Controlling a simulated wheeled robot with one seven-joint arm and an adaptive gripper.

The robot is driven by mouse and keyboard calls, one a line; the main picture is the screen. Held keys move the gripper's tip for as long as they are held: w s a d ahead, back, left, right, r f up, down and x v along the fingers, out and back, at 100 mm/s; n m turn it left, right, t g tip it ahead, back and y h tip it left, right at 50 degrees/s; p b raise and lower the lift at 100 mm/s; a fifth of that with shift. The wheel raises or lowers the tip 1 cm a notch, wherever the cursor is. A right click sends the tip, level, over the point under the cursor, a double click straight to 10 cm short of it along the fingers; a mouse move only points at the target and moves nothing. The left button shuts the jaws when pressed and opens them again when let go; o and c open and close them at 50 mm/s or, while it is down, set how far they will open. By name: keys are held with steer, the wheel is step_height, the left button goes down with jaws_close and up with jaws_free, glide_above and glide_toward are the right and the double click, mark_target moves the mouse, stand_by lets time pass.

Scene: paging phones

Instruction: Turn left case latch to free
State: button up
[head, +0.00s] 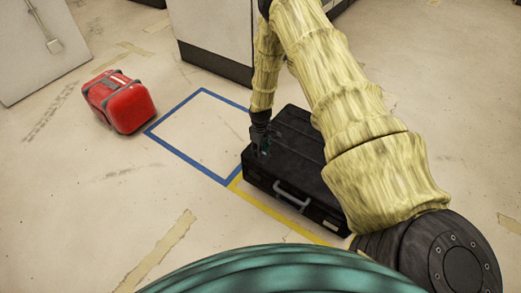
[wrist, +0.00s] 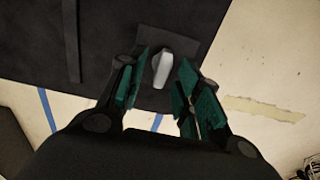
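The black case (head: 284,165) lies on the floor beneath my arm, with a grey handle (head: 293,194) on its front side. In the wrist view the case's dark top (wrist: 105,50) fills the upper left. A light grey latch (wrist: 162,68) sits on a dark plate near the case's edge. My gripper (head: 261,146) is at the left end of the case. In the wrist view my gripper (wrist: 158,90) is open, with one teal-padded finger on each side of the latch. I see gaps between the pads and the latch. My arm hides part of the case.
A red bag (head: 119,102) stands on the floor at the left. A blue taped outline (head: 176,155) and a yellow tape line (head: 275,214) mark the floor beside the case. A pale cabinet (head: 212,35) stands behind. The floor at the left front is clear.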

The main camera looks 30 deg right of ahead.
step_height(320, 180, up, 12)
stand_by(0.8)
steer(key=shift+s+f, duration=0.1)
stand_by(0.3)
